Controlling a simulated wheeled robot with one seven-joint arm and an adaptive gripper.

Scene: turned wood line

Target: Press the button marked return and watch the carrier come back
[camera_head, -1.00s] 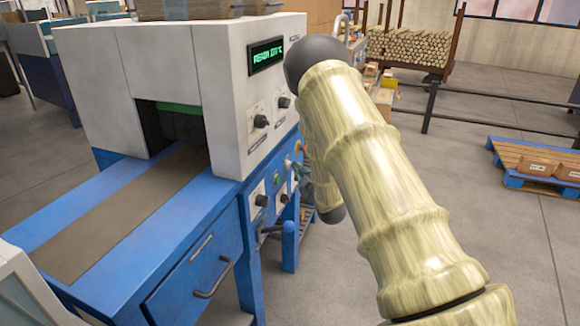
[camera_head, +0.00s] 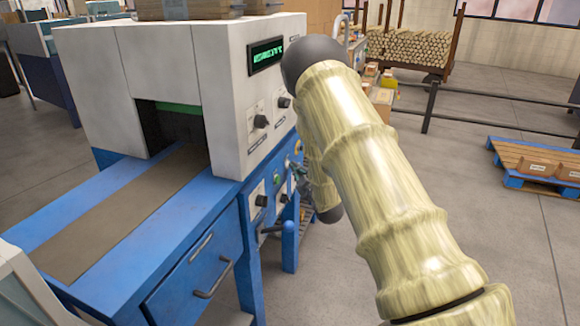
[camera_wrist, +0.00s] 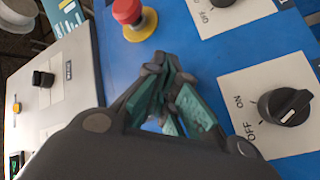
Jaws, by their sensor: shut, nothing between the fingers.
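My gripper (camera_wrist: 160,68) is shut and empty in the wrist view, its teal-padded fingers close in front of a blue control panel (camera_wrist: 188,55). I cannot tell whether the tips touch it. A red mushroom button (camera_wrist: 127,12) on a yellow base sits just beyond the tips, to the upper left. In the head view my gripper (camera_head: 302,182) is small and partly hidden by my arm, at the machine's right side. I cannot read a return mark on any button. I cannot pick out the carrier.
A black ON/OFF knob (camera_wrist: 286,106) is right of the fingers. A white panel (camera_wrist: 60,80) with a yellow button (camera_wrist: 16,107) lies left. The machine (camera_head: 170,80) has a green display (camera_head: 266,55) and a brown belt (camera_head: 120,215).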

